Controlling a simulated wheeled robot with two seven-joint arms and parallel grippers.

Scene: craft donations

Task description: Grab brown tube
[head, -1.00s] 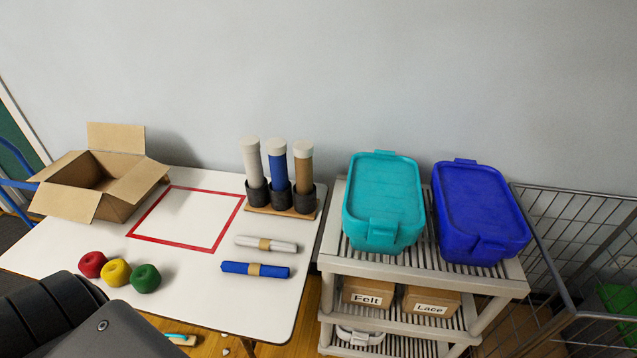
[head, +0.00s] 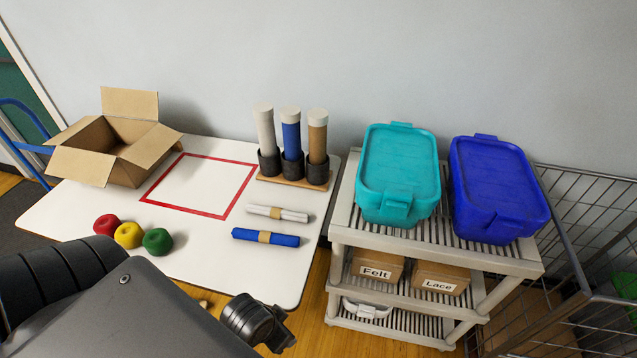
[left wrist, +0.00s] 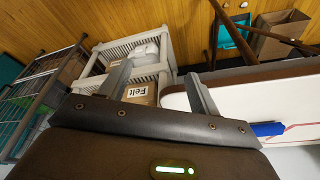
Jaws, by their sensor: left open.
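The brown tube (head: 317,140) has a pale cap and stands upright in the right-hand dark cup of a wooden holder (head: 285,180) at the back right of the white table. A blue tube (head: 291,136) and a pale grey tube (head: 266,130) stand in the cups to its left. My left arm reaches in at the bottom left of the head view, but its fingers do not show there. In the left wrist view my left gripper (left wrist: 158,88) is open and empty, low near the table edge and apart from the tubes. My right gripper is not in view.
A white roll (head: 276,213) and a blue roll (head: 266,237) lie in front of the holder. Yarn balls (head: 129,235), an open carton (head: 85,164) and a red taped square (head: 182,209) are further left. A shelf (head: 440,255) with lidded bins stands close on the right.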

